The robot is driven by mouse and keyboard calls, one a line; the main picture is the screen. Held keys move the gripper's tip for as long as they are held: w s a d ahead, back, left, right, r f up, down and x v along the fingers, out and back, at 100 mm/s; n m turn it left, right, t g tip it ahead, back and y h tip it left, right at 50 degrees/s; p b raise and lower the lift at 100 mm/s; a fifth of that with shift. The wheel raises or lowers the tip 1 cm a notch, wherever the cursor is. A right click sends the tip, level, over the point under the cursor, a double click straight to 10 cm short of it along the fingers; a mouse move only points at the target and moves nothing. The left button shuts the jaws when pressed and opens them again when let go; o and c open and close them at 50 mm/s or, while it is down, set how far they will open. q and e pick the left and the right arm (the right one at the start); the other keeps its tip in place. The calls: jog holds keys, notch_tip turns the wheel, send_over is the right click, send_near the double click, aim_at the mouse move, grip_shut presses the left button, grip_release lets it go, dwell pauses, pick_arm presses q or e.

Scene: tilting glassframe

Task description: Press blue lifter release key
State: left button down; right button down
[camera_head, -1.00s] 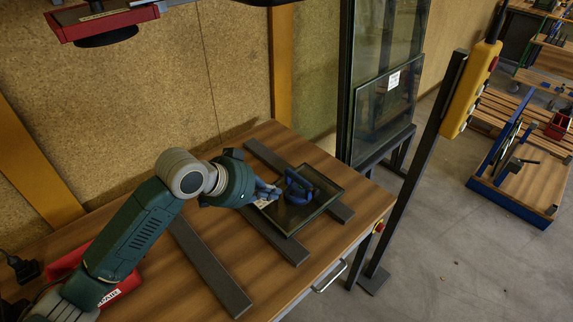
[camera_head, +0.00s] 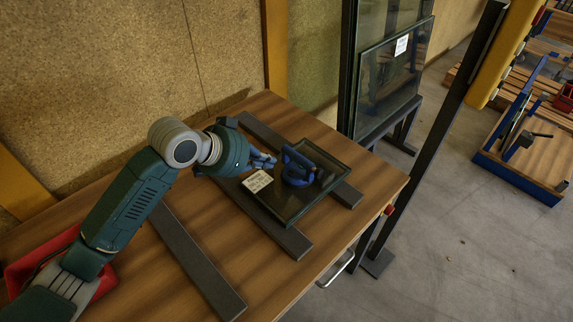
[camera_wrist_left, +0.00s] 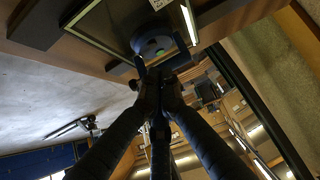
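The blue lifter (camera_head: 299,167) stands on a dark-framed glass pane (camera_head: 318,195) lying flat on bars on the wooden table. My left gripper (camera_head: 268,161) is just left of the lifter, low over the pane, its fingers pointing at it. In the left wrist view, the lifter's round blue body (camera_wrist_left: 152,40) with a green patch lies just beyond my dark fingers (camera_wrist_left: 162,78). These run close together towards their tips; whether they touch each other or the lifter is unclear. I cannot make out the release key. My right gripper is not in view.
A white label (camera_head: 257,181) lies on the pane's left part. Dark bars (camera_head: 195,262) cross the table (camera_head: 125,285). A glass rack (camera_head: 390,75) and a dark post with a yellow control box (camera_head: 500,60) stand to the right. A corkboard wall is behind.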

aim_at(287, 176)
pick_arm(q)
jog(key=p+x, duration=0.1)
jog(key=x, duration=0.9)
